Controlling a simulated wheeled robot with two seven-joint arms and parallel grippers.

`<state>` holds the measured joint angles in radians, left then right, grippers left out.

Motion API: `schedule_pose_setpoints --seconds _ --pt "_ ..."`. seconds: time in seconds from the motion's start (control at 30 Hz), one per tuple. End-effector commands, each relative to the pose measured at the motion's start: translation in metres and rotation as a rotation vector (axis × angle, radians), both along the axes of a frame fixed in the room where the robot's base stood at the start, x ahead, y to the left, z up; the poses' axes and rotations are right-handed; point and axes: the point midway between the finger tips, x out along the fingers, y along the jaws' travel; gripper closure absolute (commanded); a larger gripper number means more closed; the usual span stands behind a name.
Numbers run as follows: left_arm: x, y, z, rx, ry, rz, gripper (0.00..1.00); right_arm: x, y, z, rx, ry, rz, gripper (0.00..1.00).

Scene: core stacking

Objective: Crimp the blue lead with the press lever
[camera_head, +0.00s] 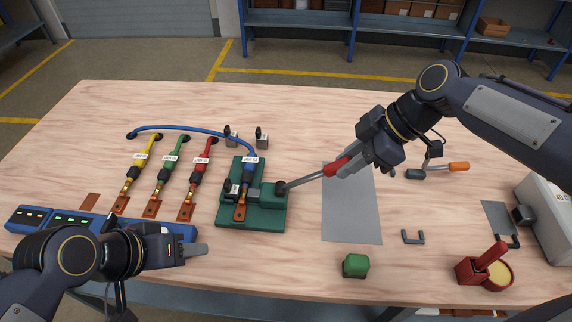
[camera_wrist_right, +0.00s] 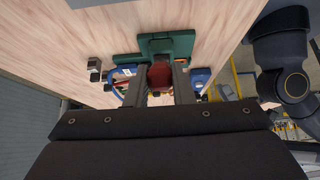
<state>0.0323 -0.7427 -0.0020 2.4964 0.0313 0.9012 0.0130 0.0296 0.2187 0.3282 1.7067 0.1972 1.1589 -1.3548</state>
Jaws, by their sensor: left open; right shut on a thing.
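The blue lead (camera_head: 249,151) curves over the table from the left, and its end with a copper lug lies in the green press (camera_head: 265,218). The press lever (camera_head: 312,180) is a metal rod with a red handle, sloping up to the right from the press. My right gripper (camera_head: 350,163) is shut on the red handle. In the right wrist view the handle (camera_wrist_right: 160,76) sits between the fingers, with the green press (camera_wrist_right: 168,46) beyond. My left gripper (camera_head: 205,248) is open and empty, low over the table's front left, left of the press.
Yellow (camera_head: 138,161), green (camera_head: 169,166) and red (camera_head: 200,165) leads lie left of the press. A blue strip with displays (camera_head: 110,223) lies near my left arm. A green block (camera_head: 355,265), a red-handled pot (camera_head: 483,268) and an orange-handled tool (camera_head: 440,168) stand right. A grey mat (camera_head: 352,215) is bare.

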Motion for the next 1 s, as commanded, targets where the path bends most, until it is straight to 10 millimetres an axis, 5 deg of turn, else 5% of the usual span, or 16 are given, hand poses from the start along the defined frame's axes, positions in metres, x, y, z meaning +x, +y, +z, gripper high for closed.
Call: schedule_pose_setpoints --seconds 0.63,0.67,0.8,1.0 --pt "0.0000 0.0000 -0.0130 0.000 0.000 0.000 0.53 0.0000 -0.0117 -0.0149 -0.005 0.002 -0.002 1.00" --pt "0.0000 -0.0001 -0.0131 0.000 0.000 0.000 0.53 0.0000 -0.0119 -0.0147 -0.005 0.001 -0.002 0.77" --pt "0.0000 0.0000 -0.0116 0.000 0.000 0.000 0.53 -0.0001 -0.0111 -0.0130 -0.004 0.001 -0.001 0.59" --pt "0.0000 0.0000 -0.0115 0.000 0.000 0.000 0.53 -0.0001 -0.0103 -0.0127 -0.002 0.000 0.000 0.53"
